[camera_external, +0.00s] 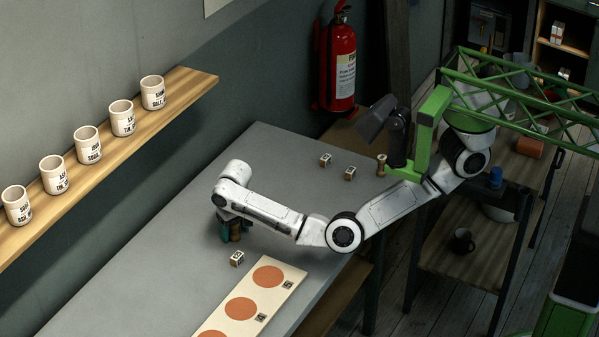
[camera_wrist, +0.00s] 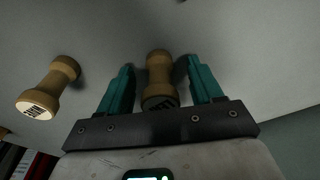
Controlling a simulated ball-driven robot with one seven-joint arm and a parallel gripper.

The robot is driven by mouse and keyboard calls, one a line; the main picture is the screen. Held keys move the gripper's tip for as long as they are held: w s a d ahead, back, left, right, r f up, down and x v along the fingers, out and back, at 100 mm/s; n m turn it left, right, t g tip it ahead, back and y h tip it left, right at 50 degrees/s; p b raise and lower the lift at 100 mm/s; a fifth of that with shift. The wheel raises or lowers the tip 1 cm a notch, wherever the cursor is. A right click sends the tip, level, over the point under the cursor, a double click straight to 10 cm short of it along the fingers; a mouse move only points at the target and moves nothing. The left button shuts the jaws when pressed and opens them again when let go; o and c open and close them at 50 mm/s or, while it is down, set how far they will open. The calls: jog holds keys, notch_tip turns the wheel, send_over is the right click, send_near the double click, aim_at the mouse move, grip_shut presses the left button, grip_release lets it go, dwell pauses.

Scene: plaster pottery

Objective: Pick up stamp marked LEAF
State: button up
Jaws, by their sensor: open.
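My gripper (camera_external: 232,236) is open and reaches down over the grey table. In the wrist view its two teal fingers (camera_wrist: 160,66) stand on either side of a wooden spool-shaped stamp (camera_wrist: 159,72), with gaps on both sides. This stamp shows partly between the fingers in the external view (camera_external: 236,231).
A board with orange discs (camera_external: 291,262) lies near the table's front edge. Labelled cups (camera_external: 88,146) line the wall shelf.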

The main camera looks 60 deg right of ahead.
jog(key=shift+c, duration=0.4)
jog(key=c, duration=1)
